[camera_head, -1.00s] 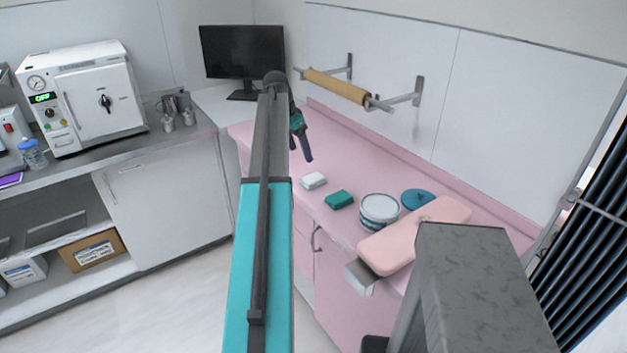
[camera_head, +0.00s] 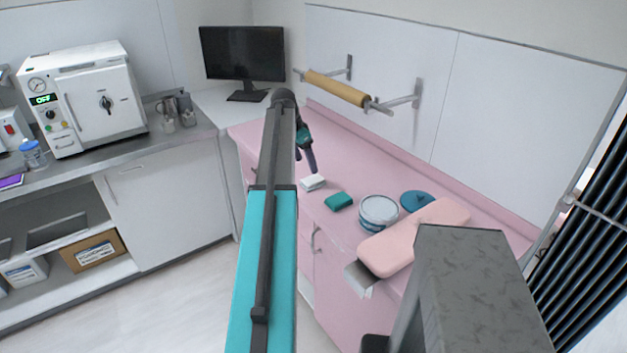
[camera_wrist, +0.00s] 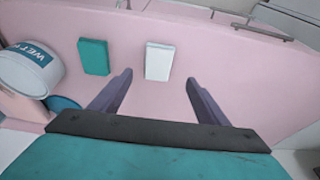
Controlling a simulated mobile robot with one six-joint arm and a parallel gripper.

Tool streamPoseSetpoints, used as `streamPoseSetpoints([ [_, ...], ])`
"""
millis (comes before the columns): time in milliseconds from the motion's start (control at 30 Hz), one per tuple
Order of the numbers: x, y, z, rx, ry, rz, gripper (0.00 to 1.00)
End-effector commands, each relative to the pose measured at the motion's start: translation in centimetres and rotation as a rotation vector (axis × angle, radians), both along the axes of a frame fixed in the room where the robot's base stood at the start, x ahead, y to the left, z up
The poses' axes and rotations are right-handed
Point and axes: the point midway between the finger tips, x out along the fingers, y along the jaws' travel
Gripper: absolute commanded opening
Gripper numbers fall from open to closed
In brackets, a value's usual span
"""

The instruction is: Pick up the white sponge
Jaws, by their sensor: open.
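The white sponge (camera_head: 313,182) lies flat on the pink counter (camera_head: 345,165), to the left of a green sponge (camera_head: 338,201). My gripper is open and empty. In the head view my gripper (camera_head: 312,170) is just behind and above the white sponge, its tips close to it. Whether they touch cannot be told from the head view; the wrist view shows a gap.
Right of the green sponge stand a white tub of wipes (camera_head: 378,212), a blue lid (camera_head: 416,201) and a pink padded rest (camera_head: 415,236). A paper roll holder (camera_head: 337,88) is on the wall. The counter behind the sponges is clear.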

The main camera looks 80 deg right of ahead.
Motion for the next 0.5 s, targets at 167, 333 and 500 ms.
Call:
streamPoseSetpoints([
  [167, -0.5, -0.4, -1.9, 0.001, 0.000, 0.000, 0.69],
  [333, -0.7, -0.6, -3.1, 0.001, 0.000, -0.001, 0.69],
  [500, -0.8, -0.7, -3.3, 0.000, 0.000, -0.001, 0.69],
])
